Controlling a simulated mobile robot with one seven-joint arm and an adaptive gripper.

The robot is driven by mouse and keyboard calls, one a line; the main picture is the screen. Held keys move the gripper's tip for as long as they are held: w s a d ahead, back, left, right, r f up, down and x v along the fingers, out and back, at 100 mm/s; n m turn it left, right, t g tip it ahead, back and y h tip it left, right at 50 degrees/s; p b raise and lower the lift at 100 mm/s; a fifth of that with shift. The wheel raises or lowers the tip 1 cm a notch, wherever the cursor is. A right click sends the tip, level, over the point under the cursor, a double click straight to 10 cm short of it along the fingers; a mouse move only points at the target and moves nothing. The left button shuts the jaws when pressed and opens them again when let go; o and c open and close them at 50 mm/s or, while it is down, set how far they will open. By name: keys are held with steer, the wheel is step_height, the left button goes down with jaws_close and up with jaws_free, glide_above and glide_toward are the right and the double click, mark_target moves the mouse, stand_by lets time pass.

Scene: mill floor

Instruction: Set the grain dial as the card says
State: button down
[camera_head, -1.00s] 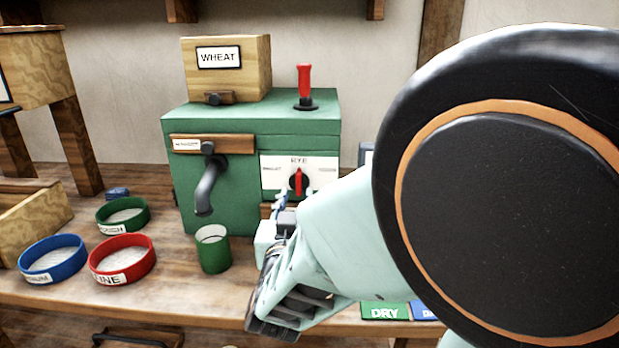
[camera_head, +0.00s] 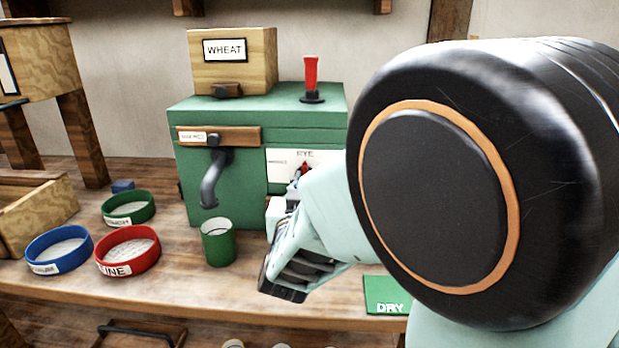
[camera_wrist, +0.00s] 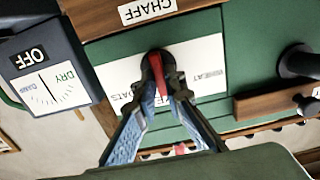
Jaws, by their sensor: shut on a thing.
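The grain dial is a dark round knob with a red bar on a white panel of the green mill. In the head view the dial (camera_head: 304,168) shows under the word RYE, partly hidden by my arm. In the wrist view the red bar (camera_wrist: 158,72) lies between my fingertips, and the panel (camera_wrist: 205,62) carries upside-down WHEAT and OATS labels at its sides. My gripper (camera_wrist: 160,92) is shut on the dial's red bar. A card reading WHEAT (camera_head: 224,49) is on the wooden box atop the mill.
A green cup (camera_head: 218,243) stands below the grey spout (camera_head: 213,180). Blue (camera_head: 58,250), red (camera_head: 128,251) and green (camera_head: 128,208) round trays sit at left. A green DRY card (camera_head: 386,295) lies at the bench front. A dark meter box (camera_wrist: 45,75) is beside the dial panel.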

steer(key=shift+n+p, duration=0.4)
steer(key=n+p, duration=0.3)
steer(key=n, duration=0.1)
steer(key=shift+a+r+n, duration=0.1)
steer(key=shift+a+n, duration=0.05)
steer(key=shift+n, duration=0.25)
steer(key=n+p, duration=0.2)
steer(key=n, duration=0.1)
steer(key=shift+a+p, duration=0.1)
steer(key=shift+p, duration=0.25)
steer(key=shift+f+n+p, duration=0.25)
steer(key=shift+n+p, duration=0.6)
steer(key=shift+n, duration=0.85)
steer(key=c, duration=2)
jaws_free()
steer(key=s, duration=0.7)
steer(key=shift+s+a, duration=0.2)
steer(key=shift+s, duration=0.1)
